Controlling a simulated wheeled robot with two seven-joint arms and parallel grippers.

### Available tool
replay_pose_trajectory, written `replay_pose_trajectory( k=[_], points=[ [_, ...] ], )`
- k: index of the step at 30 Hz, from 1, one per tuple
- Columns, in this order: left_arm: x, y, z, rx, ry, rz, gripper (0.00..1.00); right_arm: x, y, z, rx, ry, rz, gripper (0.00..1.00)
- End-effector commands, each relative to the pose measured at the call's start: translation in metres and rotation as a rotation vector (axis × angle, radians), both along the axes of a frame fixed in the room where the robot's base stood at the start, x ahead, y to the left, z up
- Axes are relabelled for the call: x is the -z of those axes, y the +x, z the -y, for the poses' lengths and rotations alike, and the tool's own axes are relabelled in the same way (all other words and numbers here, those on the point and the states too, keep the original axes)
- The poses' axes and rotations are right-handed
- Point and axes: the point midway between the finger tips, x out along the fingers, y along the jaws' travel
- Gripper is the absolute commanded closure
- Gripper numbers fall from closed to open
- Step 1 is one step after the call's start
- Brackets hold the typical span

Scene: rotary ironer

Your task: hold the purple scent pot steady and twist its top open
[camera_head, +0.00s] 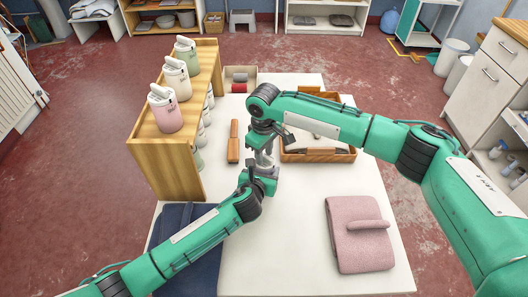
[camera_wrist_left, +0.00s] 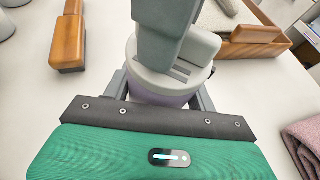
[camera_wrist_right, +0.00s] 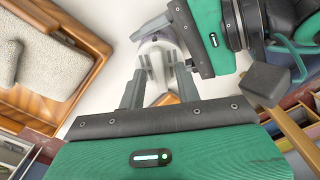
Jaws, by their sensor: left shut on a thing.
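The purple scent pot (camera_wrist_left: 160,97) stands upright on the white table between the fingers of my left gripper (camera_wrist_left: 160,90), which is shut on its body. Its pale grey lid (camera_wrist_left: 150,78) has a raised light block (camera_wrist_left: 200,46) on top. My right gripper (camera_wrist_right: 158,72) is above the lid, pointing down, its fingers spread on either side of the lid's top; whether they touch it cannot be told. In the head view, my left gripper (camera_head: 260,180) and right gripper (camera_head: 266,148) meet mid-table and hide most of the pot.
A wooden shelf (camera_head: 170,145) with pink, cream and green pots stands at the left. A wooden piece (camera_head: 233,141) lies beside it. A wooden tray (camera_head: 318,156) is behind my right arm. A folded pink cloth (camera_head: 358,240) lies front right. Bare table shows in front of the grippers.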

Motion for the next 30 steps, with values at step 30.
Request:
replay_pose_trajectory(
  k=[30],
  points=[
    [-0.0001, 0.0, 0.0, 0.0, 0.0, 0.0, 0.7, 0.0006, -0.0009, -0.0005, -0.168, 0.001, -0.001, 1.0]
  ],
)
